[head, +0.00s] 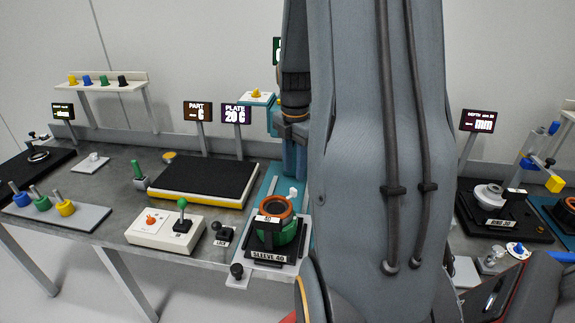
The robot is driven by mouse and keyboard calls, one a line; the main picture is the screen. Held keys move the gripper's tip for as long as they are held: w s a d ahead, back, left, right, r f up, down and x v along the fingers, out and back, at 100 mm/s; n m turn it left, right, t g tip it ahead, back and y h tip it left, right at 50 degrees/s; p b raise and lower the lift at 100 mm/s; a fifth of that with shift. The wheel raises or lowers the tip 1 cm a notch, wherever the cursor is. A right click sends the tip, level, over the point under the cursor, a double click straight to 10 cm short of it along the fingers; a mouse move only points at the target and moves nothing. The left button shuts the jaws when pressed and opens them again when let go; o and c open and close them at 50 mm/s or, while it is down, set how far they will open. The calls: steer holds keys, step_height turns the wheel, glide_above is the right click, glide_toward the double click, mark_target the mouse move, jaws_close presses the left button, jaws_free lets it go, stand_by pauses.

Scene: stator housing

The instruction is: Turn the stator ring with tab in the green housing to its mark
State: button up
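The green housing (287,246) stands upright on a black base labelled "SLEEVE 40" (268,254), left of my arm. An orange-brown ring (264,207) sits at the top of the housing around a dark opening. A small white piece (293,191) shows at the ring's back right; I cannot tell whether it is the tab. A small white label (269,219) is at the front of the ring. The mark cannot be made out at this size. My gripper is not in view; my large grey arm link fills the middle right of the head view.
A teal press-like column (293,150) stands behind the housing. To the left are a joystick box (147,231), a black-topped plate (207,178) and a tray of coloured pegs (85,219). A black fixture (513,222) is at the right. My arm hides the bench between.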

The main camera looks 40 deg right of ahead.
mark_target(294, 189)
steer(key=shift+d+f+b, duration=0.1)
steer(key=shift+f+b, duration=3.25)
steer(key=shift+f, duration=0.35)
steer(key=shift+r, duration=0.1)
steer(key=shift+f+p, duration=0.25)
steer(key=shift+p, duration=0.05)
